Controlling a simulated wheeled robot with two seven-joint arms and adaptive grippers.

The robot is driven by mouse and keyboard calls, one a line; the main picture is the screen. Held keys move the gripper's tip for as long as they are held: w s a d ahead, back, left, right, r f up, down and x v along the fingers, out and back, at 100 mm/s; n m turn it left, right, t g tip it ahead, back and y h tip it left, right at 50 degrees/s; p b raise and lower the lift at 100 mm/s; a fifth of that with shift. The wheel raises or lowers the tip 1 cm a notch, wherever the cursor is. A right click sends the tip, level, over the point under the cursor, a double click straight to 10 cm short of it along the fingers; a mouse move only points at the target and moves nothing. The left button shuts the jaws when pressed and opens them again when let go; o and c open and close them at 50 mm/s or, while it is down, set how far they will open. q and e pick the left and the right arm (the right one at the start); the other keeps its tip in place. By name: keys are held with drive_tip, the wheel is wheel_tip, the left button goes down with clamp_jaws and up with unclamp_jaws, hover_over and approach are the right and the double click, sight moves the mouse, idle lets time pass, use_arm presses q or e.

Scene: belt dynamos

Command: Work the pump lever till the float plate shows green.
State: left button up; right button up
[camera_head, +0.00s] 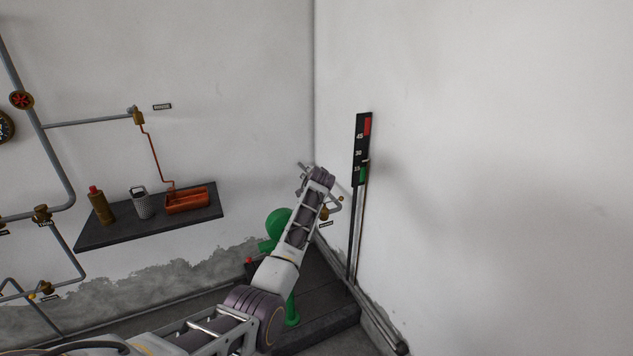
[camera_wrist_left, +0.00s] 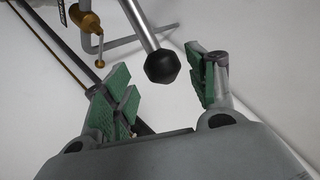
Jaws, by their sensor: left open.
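The green pump (camera_head: 278,222) stands in the corner, partly hidden behind my left arm. My left gripper (camera_head: 312,172) is small and hard to make out in the head view. In the left wrist view my left gripper (camera_wrist_left: 160,88) is open, with green pads. A metal lever with a black knob (camera_wrist_left: 162,66) reaches between the two fingers, with gaps visible on both sides. A black gauge board (camera_head: 359,150) on the right wall has a red band on top and a green band low down. A small pointer (camera_head: 366,161) sits near the green band's top.
A dark shelf (camera_head: 150,222) on the left wall holds a brown bottle (camera_head: 101,205), a grey perforated container (camera_head: 143,203) and an orange tray (camera_head: 187,198). Pipes with valves run along the left. A brass tap (camera_wrist_left: 85,20) is close beyond the left finger.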

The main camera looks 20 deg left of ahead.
use_arm(q)
drive_tip(key=v, duration=0.8)
drive_tip(key=shift+s+d+r, duration=0.15)
drive_tip(key=shift+d, duration=0.05)
idle(0.3)
idle(0.6)
